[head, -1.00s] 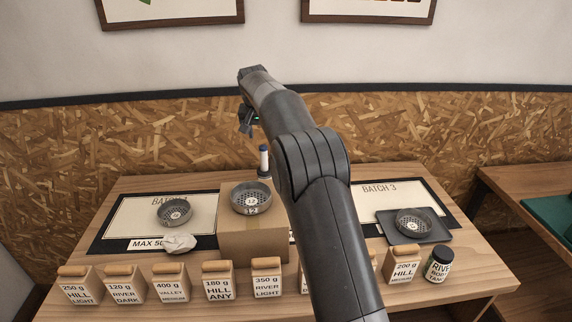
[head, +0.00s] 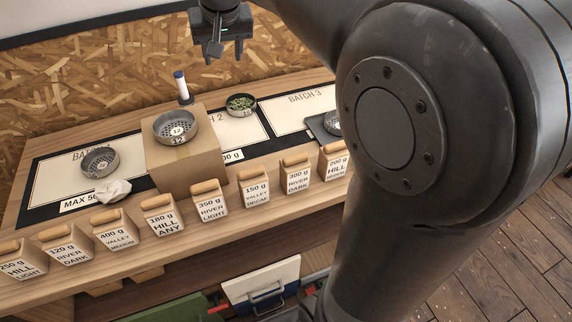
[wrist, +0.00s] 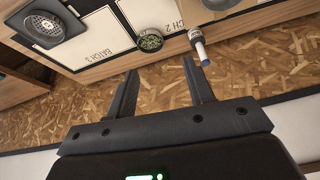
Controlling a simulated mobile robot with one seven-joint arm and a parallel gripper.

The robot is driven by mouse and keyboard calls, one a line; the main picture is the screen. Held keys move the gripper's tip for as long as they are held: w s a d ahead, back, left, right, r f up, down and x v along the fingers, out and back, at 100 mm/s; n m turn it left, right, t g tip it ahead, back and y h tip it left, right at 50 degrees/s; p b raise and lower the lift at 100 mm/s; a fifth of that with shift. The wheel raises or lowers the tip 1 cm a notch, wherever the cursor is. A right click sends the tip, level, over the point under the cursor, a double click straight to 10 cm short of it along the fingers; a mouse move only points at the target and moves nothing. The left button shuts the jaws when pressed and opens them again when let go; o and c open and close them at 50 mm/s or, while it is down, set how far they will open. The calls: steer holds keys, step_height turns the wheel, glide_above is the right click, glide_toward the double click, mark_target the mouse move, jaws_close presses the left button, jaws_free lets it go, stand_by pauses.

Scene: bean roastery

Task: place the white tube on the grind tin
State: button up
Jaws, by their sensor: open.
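The white tube (head: 182,90) with a dark blue end stands upright just behind the cardboard box. It also shows in the wrist view (wrist: 197,43), beyond my fingertips and a little right of the gap. My gripper (head: 226,49) is open and empty, raised above and to the right of the tube, touching nothing; its two fingers show apart in the wrist view (wrist: 165,75). Several round metal tins are in view: one on the box (head: 176,127), one with green contents (head: 240,105), one at left (head: 100,162). I cannot tell which is the grind tin.
The cardboard box (head: 188,168) stands on the wooden table. Several labelled bean bags (head: 211,205) line the front edge. A crumpled white cloth (head: 113,191) lies by the left tin. A dark tray (wrist: 72,10) holds another tin. The chipboard wall (head: 90,85) is behind.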

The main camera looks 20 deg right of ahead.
steer(key=s+d+f, duration=0.1)
steer(key=s+f, duration=0.2)
steer(key=s, duration=0.5)
steer(key=s+d+f, duration=0.1)
steer(key=s+f, duration=0.2)
steer(key=s, duration=0.6)
steer(key=s+d+f+n, duration=0.1)
steer(key=s+f, duration=0.3)
steer(key=s, duration=0.5)
steer(key=shift+d+t, duration=0.25)
steer(key=shift+t, duration=0.05)
steer(key=shift+o, duration=0.3)
